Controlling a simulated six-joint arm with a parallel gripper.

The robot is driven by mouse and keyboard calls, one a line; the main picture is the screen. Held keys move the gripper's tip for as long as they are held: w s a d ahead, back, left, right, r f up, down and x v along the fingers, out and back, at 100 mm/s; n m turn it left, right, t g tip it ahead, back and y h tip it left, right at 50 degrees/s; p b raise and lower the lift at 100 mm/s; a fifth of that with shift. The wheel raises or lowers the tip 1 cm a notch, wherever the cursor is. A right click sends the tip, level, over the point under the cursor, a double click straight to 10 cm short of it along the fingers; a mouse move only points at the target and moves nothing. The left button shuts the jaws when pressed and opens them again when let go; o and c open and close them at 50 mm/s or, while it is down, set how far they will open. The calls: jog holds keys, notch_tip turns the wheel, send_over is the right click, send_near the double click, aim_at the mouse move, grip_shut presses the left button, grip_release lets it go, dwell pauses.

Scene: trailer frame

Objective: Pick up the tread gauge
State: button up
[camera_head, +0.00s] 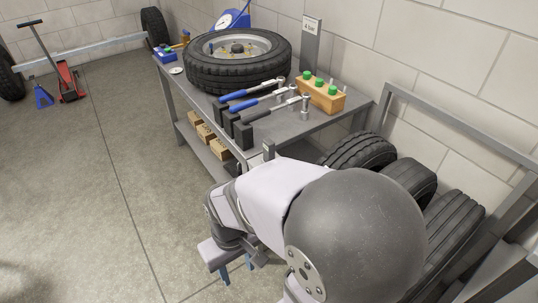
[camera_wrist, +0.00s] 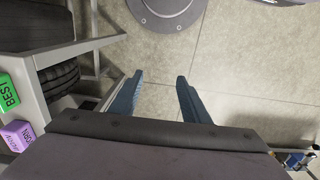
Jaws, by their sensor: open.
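I cannot pick out the tread gauge for certain in either view. A small blue tray (camera_head: 165,54) with small items lies at the left end of the workbench (camera_head: 292,128), and a pale round disc (camera_head: 177,70) lies near it. My gripper (camera_head: 232,272) is left of and below the bench's near end, over the floor and apart from the bench top. In the wrist view my gripper (camera_wrist: 159,76) shows two blue fingers spread apart, with only bare floor between them.
A tyre (camera_head: 237,78), several torque wrenches (camera_head: 252,96) on black stands and a wooden socket block (camera_head: 322,95) crowd the bench. Tyres (camera_head: 405,180) stand to its right. The wrist view shows a green block (camera_wrist: 8,94) and a purple block (camera_wrist: 16,135) at left.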

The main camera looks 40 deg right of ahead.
notch_tip(320, 180, up, 14)
jog(key=m+t+p, duration=0.5)
jog(key=m+p, duration=0.6)
jog(key=m, duration=2.1)
send_over(272, 141)
jog(key=s+a, duration=0.1)
jog(key=f+m, duration=0.2)
jog(key=f, duration=0.1)
jog(key=f+m, duration=0.1)
jog(key=shift+w+d+f, duration=0.25)
jog(key=shift+d, duration=0.05)
jog(key=shift+d+f+m, duration=0.15)
jog(key=shift+f+m, duration=0.15)
jog(key=shift+m, duration=0.2)
jog(key=shift+g, duration=0.3)
jog(key=shift+a+p+x, duration=0.15)
jog(key=shift+p+x, duration=0.05)
jog(key=shift+x, duration=1.65)
jog(key=shift+a+p+x, duration=0.1)
jog(key=shift+p+x, duration=0.05)
jog(key=shift+x, duration=1.7)
jog(key=shift+s, duration=0.1)
